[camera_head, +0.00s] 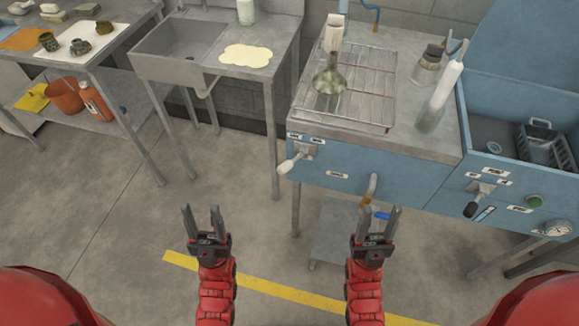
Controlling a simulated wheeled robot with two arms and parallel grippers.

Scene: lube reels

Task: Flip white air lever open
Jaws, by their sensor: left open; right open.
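The white air lever (291,163) sticks out of the blue front panel of the workbench, at its left end under small labels, and points down and to the left. My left gripper (202,222) is open and empty, below and to the left of the lever, apart from it. My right gripper (376,222) is open and empty, below and to the right of the lever, in front of the bench. Nothing hides the lever.
A black-handled lever (471,209) and a green button (534,201) sit on the blue unit at right. A wire rack (362,85) with a flask (330,80) lies on the bench. A sink (180,48) stands left.

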